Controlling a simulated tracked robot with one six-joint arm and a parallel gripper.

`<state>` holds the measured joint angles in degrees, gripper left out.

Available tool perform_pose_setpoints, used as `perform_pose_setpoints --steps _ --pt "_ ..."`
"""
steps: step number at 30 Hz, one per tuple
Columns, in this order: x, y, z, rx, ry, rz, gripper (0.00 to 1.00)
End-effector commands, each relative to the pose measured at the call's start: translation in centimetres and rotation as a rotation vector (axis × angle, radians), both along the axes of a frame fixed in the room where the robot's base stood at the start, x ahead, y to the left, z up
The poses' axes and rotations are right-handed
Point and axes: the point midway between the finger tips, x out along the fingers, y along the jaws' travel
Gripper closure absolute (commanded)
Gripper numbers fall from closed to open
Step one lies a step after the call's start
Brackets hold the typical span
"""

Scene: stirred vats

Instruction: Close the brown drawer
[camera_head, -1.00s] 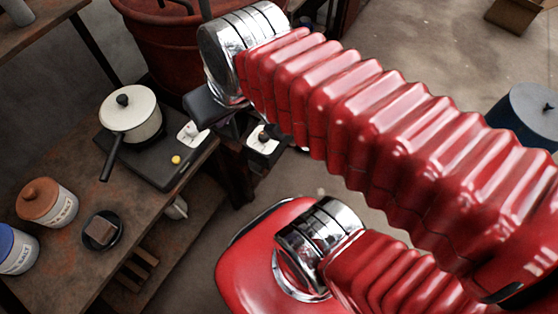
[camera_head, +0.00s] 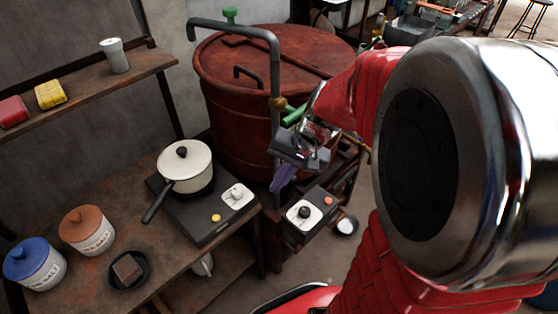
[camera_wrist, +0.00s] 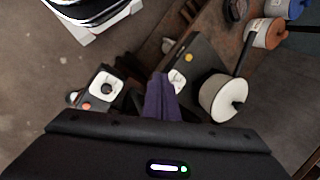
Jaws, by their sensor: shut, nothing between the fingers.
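I cannot make out a brown drawer for certain in either view. My gripper (camera_head: 283,178) has purple fingers and shows in the middle of the head view, pointing down in front of the red-brown vat. It is shut and empty, above the gap between the hot plate and a small control box. In the wrist view the gripper's purple fingers (camera_wrist: 162,98) are together, between the control box and the pot. My arm hides much of the right side of the head view.
A white pot (camera_head: 186,172) stands on a dark hot plate (camera_head: 205,228) on the brown table (camera_head: 185,257). The control box (camera_head: 322,205) has a black knob. The vat (camera_head: 225,105) with a bent pipe (camera_head: 275,70) stands behind. Blue (camera_head: 38,268) and orange-lidded (camera_head: 88,238) canisters stand left.

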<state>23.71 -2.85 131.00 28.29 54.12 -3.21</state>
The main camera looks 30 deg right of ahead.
Motion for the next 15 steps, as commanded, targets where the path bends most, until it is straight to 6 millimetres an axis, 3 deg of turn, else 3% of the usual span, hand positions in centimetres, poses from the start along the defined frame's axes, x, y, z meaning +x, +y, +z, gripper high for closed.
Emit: perform_pose_setpoints --steps 15 --pt "3.4 -6.8 -8.9 0.301 0.133 -0.372 1.00"
